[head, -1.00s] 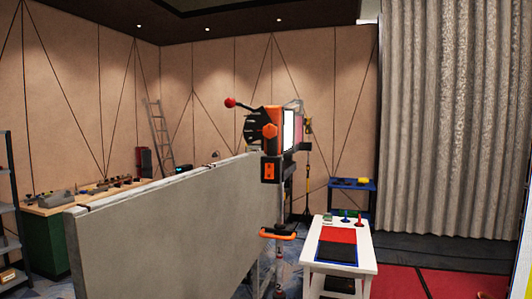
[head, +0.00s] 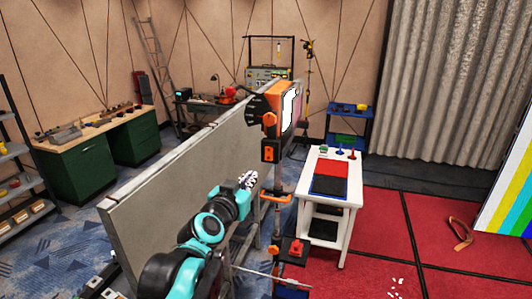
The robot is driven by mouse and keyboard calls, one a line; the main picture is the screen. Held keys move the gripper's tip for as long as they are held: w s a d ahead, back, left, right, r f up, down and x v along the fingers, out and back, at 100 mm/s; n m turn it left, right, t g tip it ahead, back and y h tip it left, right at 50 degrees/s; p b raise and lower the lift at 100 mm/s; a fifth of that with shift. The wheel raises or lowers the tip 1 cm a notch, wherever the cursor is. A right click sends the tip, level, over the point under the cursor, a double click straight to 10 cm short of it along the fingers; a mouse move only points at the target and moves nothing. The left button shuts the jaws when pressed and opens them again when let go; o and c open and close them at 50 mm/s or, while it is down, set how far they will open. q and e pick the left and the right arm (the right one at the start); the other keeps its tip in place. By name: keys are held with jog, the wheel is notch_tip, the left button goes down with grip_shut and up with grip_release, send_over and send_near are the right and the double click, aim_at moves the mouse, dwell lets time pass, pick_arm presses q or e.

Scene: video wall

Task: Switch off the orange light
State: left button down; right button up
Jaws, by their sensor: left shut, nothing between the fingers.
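The orange light (head: 279,91) is mounted at the far end of the grey wall panel, on a stand. Its front face, turned to the right, glows bright white. Black fins and a small orange knob (head: 269,119) sit on its left side. An orange box with a black front (head: 270,151) hangs on the stand below it. My left gripper (head: 249,179) is shut and empty, beside the panel, lower and to the left of the light and apart from it. My right gripper is not in view.
The grey panel (head: 170,190) stands left of my left arm. Green cabinets (head: 85,172) are at the left. Open red floor (head: 385,235) lies at the right.

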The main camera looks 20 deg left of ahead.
aim_at(269, 159)
pick_arm(q)
jog(key=shift+f, duration=0.1)
jog(key=w, duration=0.4)
jog(key=w+f, duration=0.1)
jog(key=w, duration=0.4)
jog(key=w+f+p, duration=0.1)
jog(key=w, duration=0.3)
jog(key=shift+w+d, duration=0.3)
jog(key=shift+w, duration=0.1)
jog(key=shift+w+f+b, duration=0.1)
jog(key=shift+w+b, duration=0.15)
jog(key=shift+b, duration=0.05)
